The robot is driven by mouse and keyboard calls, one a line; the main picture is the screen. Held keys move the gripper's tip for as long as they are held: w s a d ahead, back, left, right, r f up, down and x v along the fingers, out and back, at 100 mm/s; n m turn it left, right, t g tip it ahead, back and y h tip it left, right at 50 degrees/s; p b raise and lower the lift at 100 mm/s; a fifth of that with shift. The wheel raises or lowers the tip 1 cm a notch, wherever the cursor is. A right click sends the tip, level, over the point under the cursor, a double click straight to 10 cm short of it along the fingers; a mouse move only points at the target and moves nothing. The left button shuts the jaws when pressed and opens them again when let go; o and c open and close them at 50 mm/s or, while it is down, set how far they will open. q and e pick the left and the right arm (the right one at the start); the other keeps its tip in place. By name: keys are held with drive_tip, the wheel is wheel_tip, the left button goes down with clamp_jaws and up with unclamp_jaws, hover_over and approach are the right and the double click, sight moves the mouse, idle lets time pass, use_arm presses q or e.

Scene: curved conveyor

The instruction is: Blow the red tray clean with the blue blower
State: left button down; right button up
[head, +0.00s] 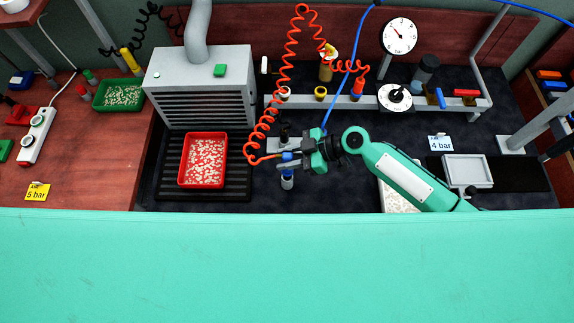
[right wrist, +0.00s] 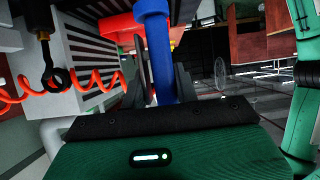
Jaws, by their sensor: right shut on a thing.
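The red tray (head: 205,160) lies on a black ribbed mat in front of a grey vented box, with many pale bits scattered inside it. My right gripper (head: 298,157) is to the right of the tray, apart from it, and shut on the blue blower (right wrist: 160,60). In the head view the blower is small and partly hidden by the gripper. A red coiled hose (head: 291,60) runs down to the blower's side. My left gripper is out of view.
The grey vented box (head: 200,90) stands behind the tray. A green tray (head: 122,96) with pale bits is on the red-brown bench at left. A rail with valves (head: 395,97), a gauge (head: 399,36) and a blue hose (head: 343,70) are behind my right arm. A grey tray (head: 468,171) is at right.

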sight(287, 153)
drive_tip(key=shift+r+p, duration=1)
drive_tip(key=shift+r, duration=1.4)
